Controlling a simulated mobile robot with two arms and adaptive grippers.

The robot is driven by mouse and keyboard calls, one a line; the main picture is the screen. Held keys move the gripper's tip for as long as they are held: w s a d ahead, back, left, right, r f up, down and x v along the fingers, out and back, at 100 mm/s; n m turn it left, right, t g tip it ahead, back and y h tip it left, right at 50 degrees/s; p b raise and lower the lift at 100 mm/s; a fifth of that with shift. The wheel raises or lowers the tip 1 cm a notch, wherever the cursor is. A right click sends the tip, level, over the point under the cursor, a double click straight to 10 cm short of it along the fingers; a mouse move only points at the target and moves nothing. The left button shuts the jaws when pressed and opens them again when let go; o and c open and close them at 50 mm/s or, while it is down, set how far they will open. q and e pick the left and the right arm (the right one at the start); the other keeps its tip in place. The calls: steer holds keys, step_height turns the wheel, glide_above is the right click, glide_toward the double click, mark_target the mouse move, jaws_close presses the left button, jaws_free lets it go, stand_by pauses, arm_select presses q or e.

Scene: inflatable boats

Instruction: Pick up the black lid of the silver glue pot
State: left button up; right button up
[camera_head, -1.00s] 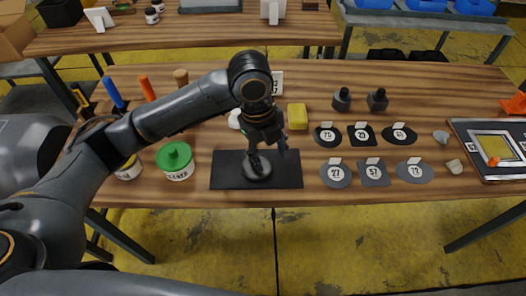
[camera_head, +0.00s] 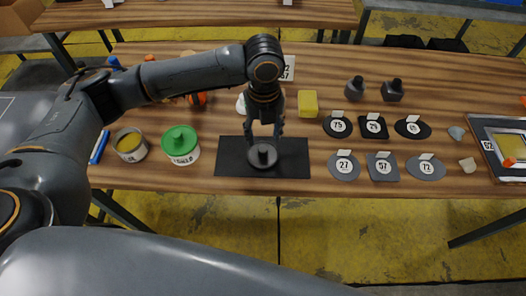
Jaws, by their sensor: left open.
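The black lid (camera_head: 262,159), a dark round disc with a raised knob, lies on the black mat (camera_head: 293,160) near the table's front edge. The silver glue pot (camera_head: 130,147) stands uncovered to the left, showing yellow contents. My left gripper (camera_head: 264,136) points down over the lid, fingers apart on either side of the knob's line and holding nothing. Its fingertips appear slightly above or behind the knob; the exact gap is unclear. My right gripper is not in view.
A pot with a green lid (camera_head: 181,146) stands between the silver pot and the mat. A yellow block (camera_head: 308,103) and a partly hidden white item are behind the mat. Numbered dark patches (camera_head: 344,166) lie to the right. My left arm hides some upright tools.

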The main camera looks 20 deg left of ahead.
mark_target(263, 149)
arm_select(q)
steer(key=f, duration=0.5)
steer(key=shift+s, duration=0.3)
steer(key=c, duration=1)
